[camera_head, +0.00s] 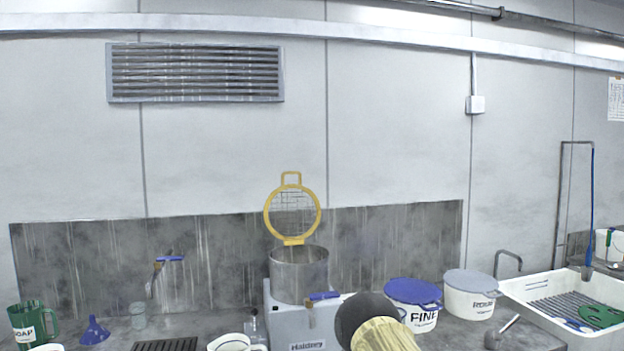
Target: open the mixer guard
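The mixer (299,322) stands on the counter, a grey body with an open metal bowl (299,277) on top. The guard stands upright above the bowl's rear rim, so the bowl's mouth is uncovered. A blue lever (323,296) shows at the front of the body. My gripper cannot be made out in this view. A dark rounded part with a tan piece, which looks like my arm, hides the counter right of the mixer.
A blue-lidded FINE tub (413,307) and a grey-lidded ROUGE tub (470,304) stand right of the mixer. A white sink tray (535,290) is farther right. A green SOAP jug (29,327), blue funnel (95,331) and glass (138,316) stand at left.

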